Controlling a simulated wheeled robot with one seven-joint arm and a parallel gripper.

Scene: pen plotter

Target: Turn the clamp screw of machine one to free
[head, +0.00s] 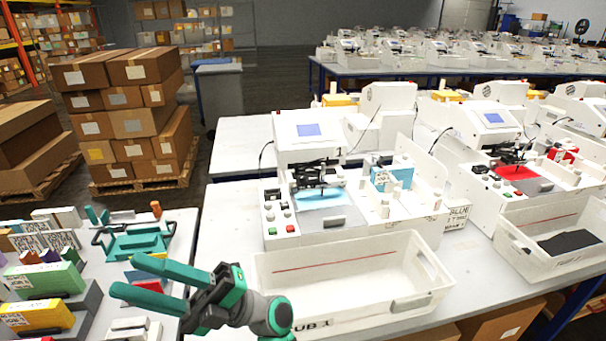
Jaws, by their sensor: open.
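Machine one (287,153) is the white pen plotter marked 1 on the middle table, with a small blue screen on top. Its black pen carriage (318,176) sits over a light blue sheet (323,198). The clamp screw is too small to make out among the dark carriage parts. My gripper (125,273) has green fingers spread apart with nothing between them. It is in the lower left, above the left table's right side, well to the left of and nearer than machine one.
A white tub (350,305) stands in front of machine one. Knobs and buttons (276,208) line the machine's left front. The left table (185,222) holds a green tool rack (135,243) and several coloured blocks. Another plotter (497,125) with a red sheet stands to the right.

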